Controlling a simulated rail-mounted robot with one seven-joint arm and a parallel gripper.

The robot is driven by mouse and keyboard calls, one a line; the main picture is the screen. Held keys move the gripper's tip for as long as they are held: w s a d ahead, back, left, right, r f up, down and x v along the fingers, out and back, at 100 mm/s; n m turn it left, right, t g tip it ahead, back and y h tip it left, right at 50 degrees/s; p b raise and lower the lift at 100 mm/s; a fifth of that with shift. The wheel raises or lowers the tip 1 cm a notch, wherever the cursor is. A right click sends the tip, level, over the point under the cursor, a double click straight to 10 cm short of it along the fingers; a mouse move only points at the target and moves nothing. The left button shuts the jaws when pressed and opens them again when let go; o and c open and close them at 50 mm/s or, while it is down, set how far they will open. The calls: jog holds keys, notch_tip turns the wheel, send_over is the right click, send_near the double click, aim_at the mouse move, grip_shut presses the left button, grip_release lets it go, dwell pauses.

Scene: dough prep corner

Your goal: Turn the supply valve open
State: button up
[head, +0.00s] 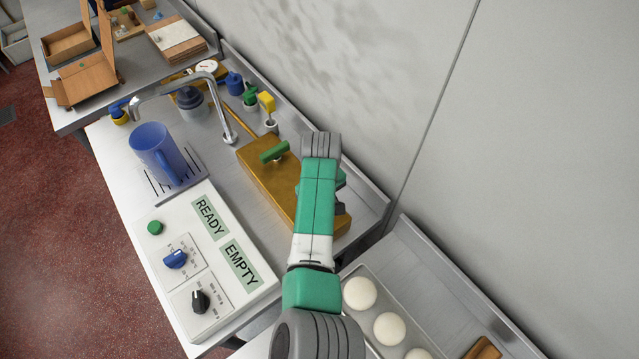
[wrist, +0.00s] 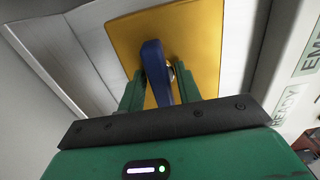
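A brass-coloured block (head: 262,178) lies along the back of the counter; its face fills the middle of the wrist view (wrist: 201,40). A blue lever handle (wrist: 154,65) stands on it in the wrist view, with a bit of shiny metal beside it. In the head view my arm hides this handle. A green T-handle (head: 274,151) stands on the block's far end. No label shows which is the supply valve. My gripper (wrist: 157,88) has its green fingers on either side of the blue handle, with narrow gaps showing.
A control panel (head: 160,220) with READY and EMPTY displays, a green button and two knobs is at front left. A blue jug (head: 158,152) stands under a metal spout (head: 170,84). A tray (head: 350,312) with white dough balls is near my arm.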

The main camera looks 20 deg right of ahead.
jog(key=shift+w+a+f, duration=0.1)
jog(key=shift+f, duration=0.05)
notch_tip(320, 180, up, 8)
jog(key=p, duration=0.7)
jog(key=shift+f, duration=0.45)
